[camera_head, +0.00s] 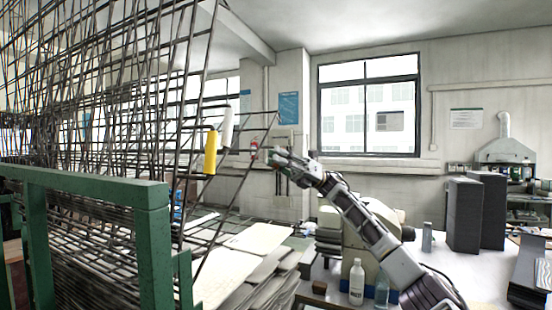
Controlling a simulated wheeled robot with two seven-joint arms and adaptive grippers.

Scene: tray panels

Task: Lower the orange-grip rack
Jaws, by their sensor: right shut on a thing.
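A drying stand of dark wire racks (110,95) fills the left side, several racks tilted up steeply. A yellow grip (211,152) and a white grip (228,126) sit on the edges of raised racks. A lower-tilted rack (262,130) reaches farther right, and a small red-orange part (253,146) shows on its edge. My right gripper (265,154) is at that edge, shut on what looks like this red-orange grip, mostly hidden by the fingers. My left gripper is out of view.
A green frame post (152,240) stands at the front left. Pale boards (250,245) lie below the racks. A white bottle (357,281) and dark block stacks (466,214) stand on the right-hand table. A window is behind my arm.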

